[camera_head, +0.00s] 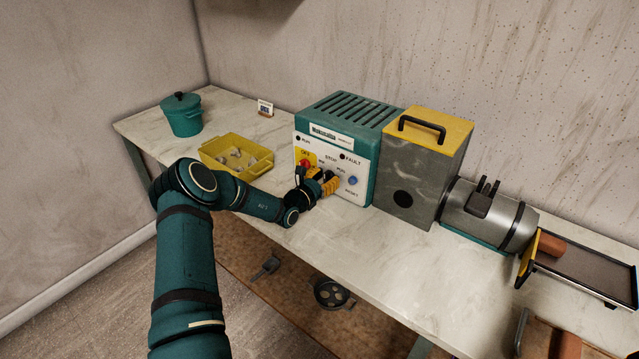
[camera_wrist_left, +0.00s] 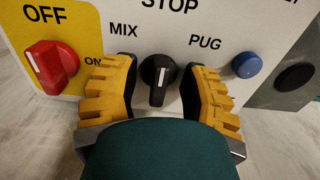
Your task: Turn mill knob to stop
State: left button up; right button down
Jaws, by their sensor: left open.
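The mill control box (camera_head: 335,150) is teal with a white front panel. Its black mill knob (camera_wrist_left: 158,78) has a white line that stands nearly upright in the left wrist view, below the STOP label. MIX is printed to its left and PUG to its right. My left gripper (camera_head: 320,184) is at the panel, and its yellow-padded fingers (camera_wrist_left: 160,92) stand apart on both sides of the knob. I cannot tell if they touch it. In the head view the gripper largely hides the knob. My right gripper is not in view.
A red switch (camera_wrist_left: 50,66) on a yellow plate is left of the knob. A blue button (camera_wrist_left: 247,64) is to the right. A yellow tray (camera_head: 225,163) and teal pot (camera_head: 184,122) stand left on the bench. A grey box (camera_head: 405,180) stands right of the control box.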

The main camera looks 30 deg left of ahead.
pick_arm(q)
jog(key=s, duration=1.1)
jog(key=shift+s+a, duration=0.3)
jog(key=shift+a, duration=0.1)
